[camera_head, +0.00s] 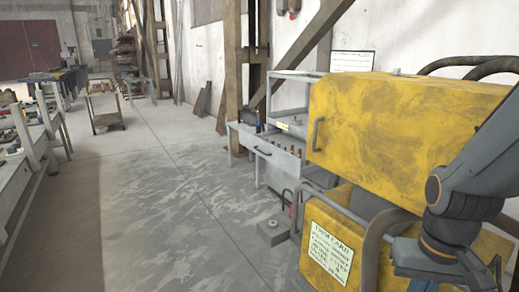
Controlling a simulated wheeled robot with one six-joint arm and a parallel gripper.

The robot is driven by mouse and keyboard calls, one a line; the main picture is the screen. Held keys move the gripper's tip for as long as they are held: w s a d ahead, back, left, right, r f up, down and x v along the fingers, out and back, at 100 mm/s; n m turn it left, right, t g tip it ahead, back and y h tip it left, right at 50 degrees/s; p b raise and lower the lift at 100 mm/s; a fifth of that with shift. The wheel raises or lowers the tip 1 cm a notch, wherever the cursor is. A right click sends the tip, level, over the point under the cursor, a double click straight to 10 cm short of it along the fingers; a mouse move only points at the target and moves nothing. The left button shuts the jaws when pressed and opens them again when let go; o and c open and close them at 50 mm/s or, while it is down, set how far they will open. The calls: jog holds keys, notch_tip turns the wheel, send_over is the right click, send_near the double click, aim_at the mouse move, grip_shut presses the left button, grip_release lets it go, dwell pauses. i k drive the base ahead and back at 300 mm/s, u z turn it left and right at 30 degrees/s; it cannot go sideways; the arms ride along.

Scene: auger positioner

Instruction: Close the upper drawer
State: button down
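A grey metal workbench stands beyond the yellow machine, near the middle of the view. My gripper (499,272) is at the lower right corner, in front of the yellow machine and well apart from the drawer. It is partly cut off by the frame, and its finger opening is not clear.
The large yellow machine (390,115), with a handle on its left edge, stands between my arm and the workbench. A grey block (272,233) lies on the floor by its base. Concrete floor (180,220) is open to the left. Benches line the left edge; a cart (104,112) stands behind.

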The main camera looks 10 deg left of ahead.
aim_at(281, 157)
jog(key=u, duration=0.7)
jog(key=i, duration=0.9)
jog(key=u, duration=1)
jog(key=i, duration=1.25)
jog(key=z, duration=0.75)
jog(key=i, duration=1.15)
jog(key=z, duration=0.85)
